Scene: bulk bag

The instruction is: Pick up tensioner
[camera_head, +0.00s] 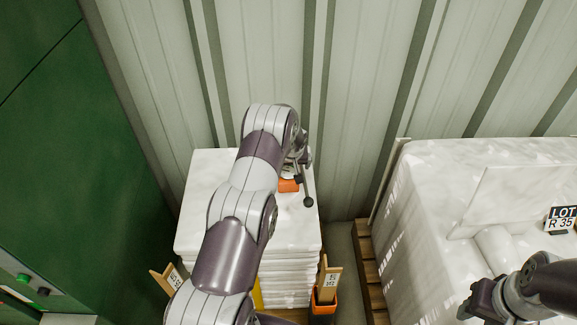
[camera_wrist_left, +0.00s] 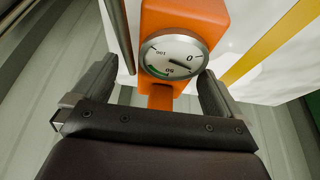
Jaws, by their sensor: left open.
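The tensioner (camera_head: 289,186) is an orange device on top of the white stack, partly hidden by my left arm. A lever with a dark ball end (camera_head: 308,202) shows beside it. In the left wrist view the tensioner (camera_wrist_left: 185,17) fills the upper middle, with a round dial marked 0, 50 and 100. My left gripper (camera_head: 296,160) is over it. In the wrist view the left gripper (camera_wrist_left: 158,70) is open, with one finger on either side of the dial. Whether the fingers touch it is unclear. My right gripper (camera_head: 484,298) is at the lower right, its jaws unclear.
The white stack (camera_head: 205,215) stands against a ribbed wall. A yellow strap (camera_wrist_left: 270,42) runs beside the tensioner. A large white bag (camera_head: 430,200) with a LOT R 35 label (camera_head: 562,219) sits on a wooden pallet (camera_head: 368,265) at right. A green cabinet (camera_head: 80,140) is at left.

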